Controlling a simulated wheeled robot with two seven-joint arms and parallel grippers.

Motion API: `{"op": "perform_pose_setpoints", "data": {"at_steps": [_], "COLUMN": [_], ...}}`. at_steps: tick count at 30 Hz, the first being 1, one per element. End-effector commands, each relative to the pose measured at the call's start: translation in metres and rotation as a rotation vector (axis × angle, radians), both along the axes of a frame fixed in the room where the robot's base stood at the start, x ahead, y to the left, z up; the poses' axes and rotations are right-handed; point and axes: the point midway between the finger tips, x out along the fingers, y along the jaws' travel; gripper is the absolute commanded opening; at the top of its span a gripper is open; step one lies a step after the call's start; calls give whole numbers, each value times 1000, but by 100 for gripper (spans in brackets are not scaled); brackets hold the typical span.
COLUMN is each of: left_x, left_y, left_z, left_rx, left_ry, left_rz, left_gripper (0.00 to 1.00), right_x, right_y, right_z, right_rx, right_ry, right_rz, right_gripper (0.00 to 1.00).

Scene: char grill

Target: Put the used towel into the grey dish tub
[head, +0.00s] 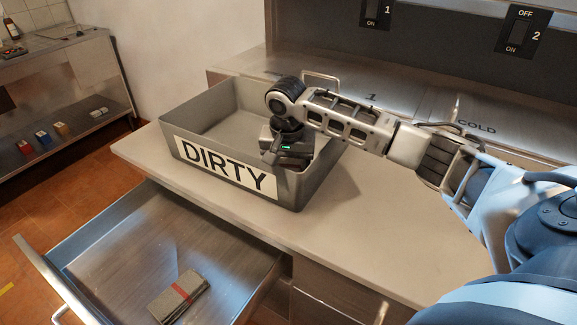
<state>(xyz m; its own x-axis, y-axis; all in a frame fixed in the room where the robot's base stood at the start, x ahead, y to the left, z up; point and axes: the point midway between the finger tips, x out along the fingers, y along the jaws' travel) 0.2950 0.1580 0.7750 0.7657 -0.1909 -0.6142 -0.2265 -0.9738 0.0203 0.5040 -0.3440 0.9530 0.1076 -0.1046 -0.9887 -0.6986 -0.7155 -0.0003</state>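My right gripper (287,161) is over the tub's front right part, near the rim. Its fingers are dark and seen from above, so I cannot tell whether they are open or hold anything. My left gripper is out of view.
The open drawer (130,250) juts out below the counter at front left. The counter (375,235) is clear right of the tub. Steel lids (350,92) and a switch panel (524,28) are behind. A steel shelf unit (60,65) with small items stands far left.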

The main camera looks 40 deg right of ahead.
Motion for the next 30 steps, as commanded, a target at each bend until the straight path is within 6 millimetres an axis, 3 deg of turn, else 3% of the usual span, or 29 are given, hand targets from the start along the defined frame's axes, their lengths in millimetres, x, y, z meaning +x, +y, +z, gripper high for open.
{"op": "perform_pose_setpoints", "data": {"at_steps": [5,6,7,8,20,30], "left_x": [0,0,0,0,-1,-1], "left_y": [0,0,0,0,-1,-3], "left_z": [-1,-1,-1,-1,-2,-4], "left_rx": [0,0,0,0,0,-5], "left_ry": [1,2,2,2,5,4], "left_rz": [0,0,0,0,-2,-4], "left_gripper": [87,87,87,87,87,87], "right_x": [0,0,0,0,0,-7], "right_y": [0,0,0,0,1,8], "right_z": [-3,-3,-3,-3,8,77], "right_rx": [1,0,0,0,1,2], "right_ry": [1,0,0,0,-2,-5], "right_rz": [0,0,0,0,0,1], "right_gripper": [40,72,81,83,83,83]}}
